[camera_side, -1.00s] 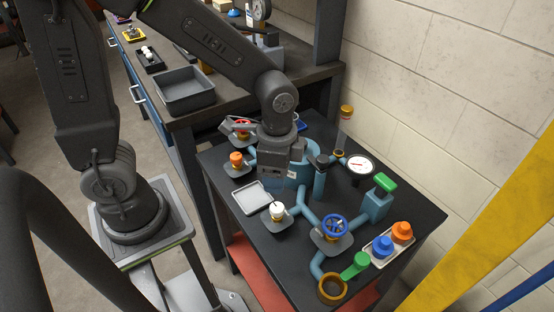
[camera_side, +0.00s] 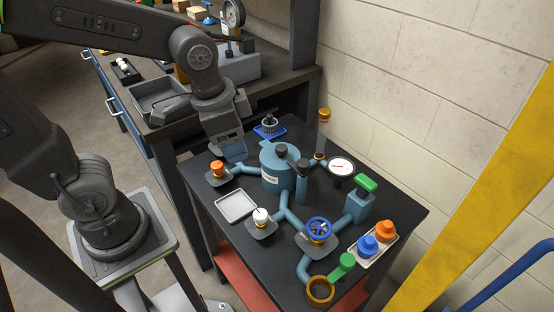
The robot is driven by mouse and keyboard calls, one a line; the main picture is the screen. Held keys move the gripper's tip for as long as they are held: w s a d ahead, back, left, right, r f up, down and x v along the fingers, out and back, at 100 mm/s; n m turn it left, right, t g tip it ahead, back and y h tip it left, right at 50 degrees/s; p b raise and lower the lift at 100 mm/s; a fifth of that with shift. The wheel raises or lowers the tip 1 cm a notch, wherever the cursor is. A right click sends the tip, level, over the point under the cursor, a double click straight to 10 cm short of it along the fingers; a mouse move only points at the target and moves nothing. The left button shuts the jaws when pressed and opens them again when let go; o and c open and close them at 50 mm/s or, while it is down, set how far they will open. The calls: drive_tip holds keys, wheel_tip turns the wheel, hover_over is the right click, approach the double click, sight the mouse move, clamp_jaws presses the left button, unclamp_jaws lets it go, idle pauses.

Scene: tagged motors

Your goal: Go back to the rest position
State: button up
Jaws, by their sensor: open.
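My gripper (camera_side: 233,152) hangs from my arm at the back left corner of the dark work table (camera_side: 240,262), just left of the teal tank (camera_side: 283,168). Its jaws are open, though the fingertips are small and partly turned away. I see nothing held in it. The gripper stands above the orange-capped valve (camera_side: 217,168) in the picture and looks apart from it. Whatever lies directly behind the gripper is hidden.
Teal pipes join the tank to a white-capped valve (camera_side: 261,217), a blue handwheel (camera_side: 319,228) and a gauge (camera_side: 341,167). A tray (camera_side: 236,206) lies empty. A blue tray (camera_side: 268,131) holds a dark part. The bench (camera_side: 185,117) stands behind with a grey bin (camera_side: 158,100).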

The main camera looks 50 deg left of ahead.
drive_tip(key=s+a+r+n+t, duration=0.3)
drive_tip(key=s+r+n, duration=0.1)
drive_tip(key=shift+s+n, duration=0.25)
drive_tip(key=shift+n, duration=0.05)
